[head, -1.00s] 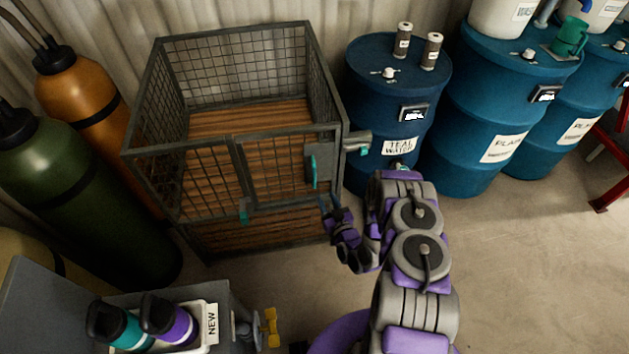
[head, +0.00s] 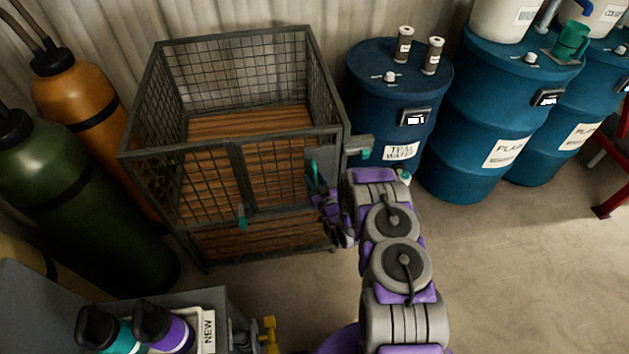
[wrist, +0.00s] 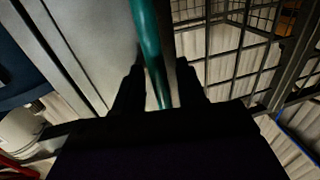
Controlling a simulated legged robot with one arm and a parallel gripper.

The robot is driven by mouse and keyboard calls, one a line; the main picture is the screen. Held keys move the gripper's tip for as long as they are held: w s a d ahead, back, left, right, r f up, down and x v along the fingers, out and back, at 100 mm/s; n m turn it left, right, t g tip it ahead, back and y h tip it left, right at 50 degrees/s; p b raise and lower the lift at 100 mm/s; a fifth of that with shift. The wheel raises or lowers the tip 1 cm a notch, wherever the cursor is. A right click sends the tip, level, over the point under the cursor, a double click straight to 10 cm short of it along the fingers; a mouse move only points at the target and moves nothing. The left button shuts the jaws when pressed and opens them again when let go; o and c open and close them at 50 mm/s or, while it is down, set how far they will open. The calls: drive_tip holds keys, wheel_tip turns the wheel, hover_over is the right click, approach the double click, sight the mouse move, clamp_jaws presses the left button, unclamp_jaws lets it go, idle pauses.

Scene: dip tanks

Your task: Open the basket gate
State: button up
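The wire-mesh basket (head: 150,115) stands at centre left, with wooden slats inside. Its front gate (head: 241,175) stands in line with the front side and looks shut. A teal upright handle (head: 312,176) is on the grey plate at the gate's right end. My gripper (head: 322,202) is at this handle, partly hidden by my own arm. In the wrist view the handle (wrist: 151,55) runs between the two dark fingers (wrist: 158,85). The fingers are apart, with a gap showing beside the handle. Whether either finger touches it is unclear.
Blue drums (head: 395,100) stand close to the basket's right. A grey bar with a teal end (head: 366,153) sticks out at the basket's right corner. Gas cylinders (head: 75,190) stand left. A cart with bottles (head: 165,327) is front left. Floor at front right is clear.

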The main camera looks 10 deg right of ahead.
clamp_jaws()
idle(0.3)
drive_tip(key=shift+s+a, duration=0.1)
